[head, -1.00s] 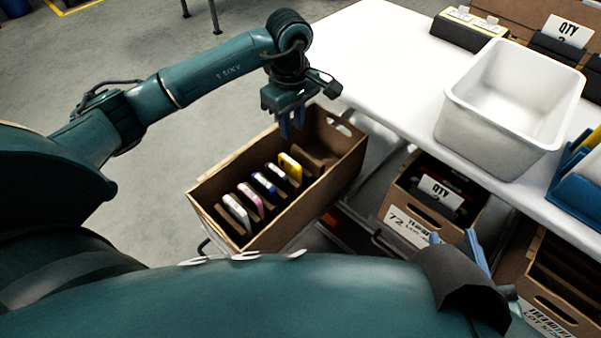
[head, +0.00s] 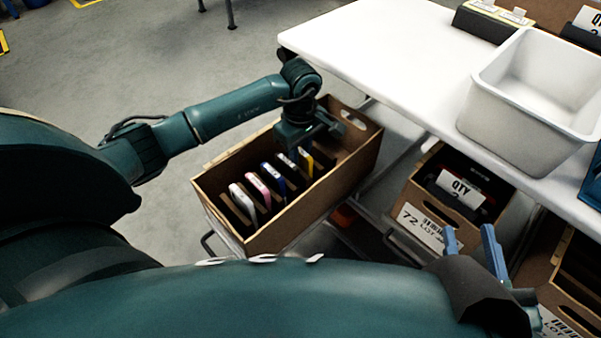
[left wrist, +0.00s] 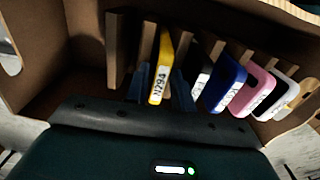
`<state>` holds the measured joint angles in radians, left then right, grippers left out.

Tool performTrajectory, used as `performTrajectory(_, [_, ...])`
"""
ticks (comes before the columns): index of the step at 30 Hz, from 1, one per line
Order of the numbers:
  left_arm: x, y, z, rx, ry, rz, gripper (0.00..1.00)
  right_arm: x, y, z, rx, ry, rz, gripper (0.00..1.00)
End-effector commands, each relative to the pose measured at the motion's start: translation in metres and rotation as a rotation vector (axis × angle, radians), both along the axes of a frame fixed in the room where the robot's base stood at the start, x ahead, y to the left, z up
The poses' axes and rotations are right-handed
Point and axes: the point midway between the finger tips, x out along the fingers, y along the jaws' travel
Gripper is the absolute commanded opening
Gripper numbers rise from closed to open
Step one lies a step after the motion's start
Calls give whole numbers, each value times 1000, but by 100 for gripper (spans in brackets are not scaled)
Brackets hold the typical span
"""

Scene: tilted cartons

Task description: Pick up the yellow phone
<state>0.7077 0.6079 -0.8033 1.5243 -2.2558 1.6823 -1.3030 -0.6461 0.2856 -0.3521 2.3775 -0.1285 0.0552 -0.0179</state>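The yellow phone (left wrist: 159,70) stands tilted in a slot of the cardboard carton (head: 345,180), with a white label on its edge. In the head view, the yellow phone (head: 307,160) is partly covered by my left gripper (head: 301,152). In the left wrist view, the blue fingers of my left gripper (left wrist: 158,86) are on either side of the phone. A small gap shows at the left finger, so the gripper looks open around the phone. My right gripper (head: 472,246) is open and empty at the lower right, its fingers apart.
A white table (head: 400,65) with a white bin (head: 530,100) stands beyond the carton. Other labelled cartons (head: 425,225) sit under the table edge.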

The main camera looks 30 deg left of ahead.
Motion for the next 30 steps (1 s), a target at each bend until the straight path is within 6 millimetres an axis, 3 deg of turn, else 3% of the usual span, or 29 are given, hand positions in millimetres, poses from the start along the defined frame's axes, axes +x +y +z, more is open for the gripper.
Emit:
performTrajectory(7, [1,1,-3,0,-2,2,25,-1,2,8,12,-12,8,36])
performTrajectory(16, [1,1,-3,0,-2,1,0,-1,2,6,11,-10,8,36])
performTrajectory(30, [1,0,7,0,-4,1,0,0,1,8,3,-13,5,36])
